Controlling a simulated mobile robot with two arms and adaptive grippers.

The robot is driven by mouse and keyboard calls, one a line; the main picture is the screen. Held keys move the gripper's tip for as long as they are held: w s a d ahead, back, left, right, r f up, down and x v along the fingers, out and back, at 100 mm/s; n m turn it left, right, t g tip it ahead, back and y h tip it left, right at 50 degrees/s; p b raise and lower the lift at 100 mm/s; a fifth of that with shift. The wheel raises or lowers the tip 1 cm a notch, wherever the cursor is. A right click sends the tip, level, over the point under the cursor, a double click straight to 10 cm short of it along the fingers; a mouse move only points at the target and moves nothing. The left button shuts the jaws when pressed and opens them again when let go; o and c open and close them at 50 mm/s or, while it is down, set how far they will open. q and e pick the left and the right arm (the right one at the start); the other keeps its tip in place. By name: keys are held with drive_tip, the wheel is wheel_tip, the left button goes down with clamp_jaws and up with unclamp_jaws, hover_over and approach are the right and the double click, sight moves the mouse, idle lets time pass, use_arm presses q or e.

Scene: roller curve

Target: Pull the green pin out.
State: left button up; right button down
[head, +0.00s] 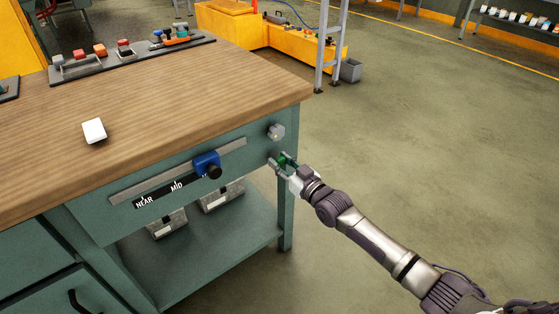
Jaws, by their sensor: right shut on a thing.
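The green pin (285,159) is at the right end of the workbench's front panel, just below a small grey knob or block (276,131). My right gripper (281,163) is at the pin, its fingers on either side of it, shut on it. The fingers hide much of the pin, and I cannot tell how deep it sits in the panel. My left gripper is not in view.
A slide rail with a blue slider (208,164) and a NEAR/MID label (160,193) runs along the bench (190,90) front. A white block (94,131) lies on top. Open floor (430,150) lies to the right.

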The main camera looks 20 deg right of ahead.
drive_tip(key=shift+s+f, duration=0.1)
drive_tip(key=shift+f, duration=0.1)
drive_tip(key=c, duration=1.2)
unclamp_jaws()
drive_tip(key=o, duration=0.4)
drive_tip(key=shift+s+d+r, duration=0.1)
drive_tip(key=shift+s+r, duration=0.05)
drive_tip(key=v, duration=1.2)
